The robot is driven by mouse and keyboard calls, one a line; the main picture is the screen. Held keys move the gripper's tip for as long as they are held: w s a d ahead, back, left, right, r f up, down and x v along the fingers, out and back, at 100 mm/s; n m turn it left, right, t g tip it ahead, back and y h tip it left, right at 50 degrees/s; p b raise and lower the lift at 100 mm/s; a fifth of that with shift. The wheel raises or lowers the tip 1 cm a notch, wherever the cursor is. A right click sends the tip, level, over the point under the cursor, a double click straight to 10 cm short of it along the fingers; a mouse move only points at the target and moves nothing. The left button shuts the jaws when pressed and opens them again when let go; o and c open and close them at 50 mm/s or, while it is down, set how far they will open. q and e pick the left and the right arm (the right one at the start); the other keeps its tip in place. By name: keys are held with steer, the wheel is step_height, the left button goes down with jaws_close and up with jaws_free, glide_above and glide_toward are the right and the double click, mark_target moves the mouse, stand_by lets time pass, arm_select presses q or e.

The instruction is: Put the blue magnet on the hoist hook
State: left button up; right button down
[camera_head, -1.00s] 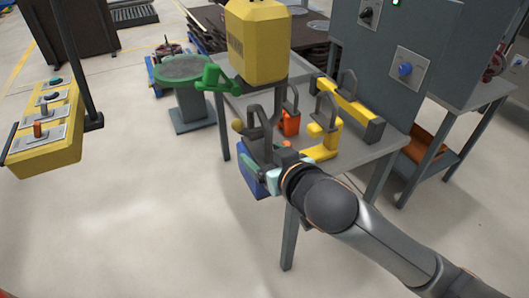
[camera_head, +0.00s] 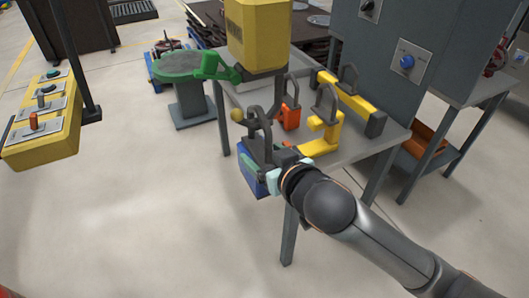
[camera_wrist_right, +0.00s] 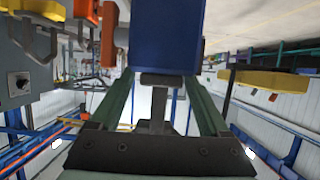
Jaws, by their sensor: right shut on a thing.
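The blue magnet (camera_head: 252,181) has a grey bail on top and hangs in front of the table, held upright or nearly so. My right gripper (camera_head: 272,176) is shut on it. In the right wrist view its blue body (camera_wrist_right: 166,36) is beyond the fingers, with a grey piece between them (camera_wrist_right: 158,108). The yellow hoist block (camera_head: 258,36) hangs above the table. The grey hoist hook (camera_head: 279,88) comes down from it, close to the magnet's bail. I cannot tell whether the bail is around the hook or beside it. My left gripper is out of view.
The table (camera_head: 345,150) bears a red-orange piece (camera_head: 290,116), a yellow hooked piece (camera_head: 325,135) and a yellow bar (camera_head: 350,98). A grey cabinet (camera_head: 380,60) stands behind. A yellow control box (camera_head: 45,135) hangs at left.

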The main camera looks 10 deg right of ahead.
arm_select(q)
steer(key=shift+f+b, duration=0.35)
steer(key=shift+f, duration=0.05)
arm_select(e)
steer(key=shift+f, duration=0.45)
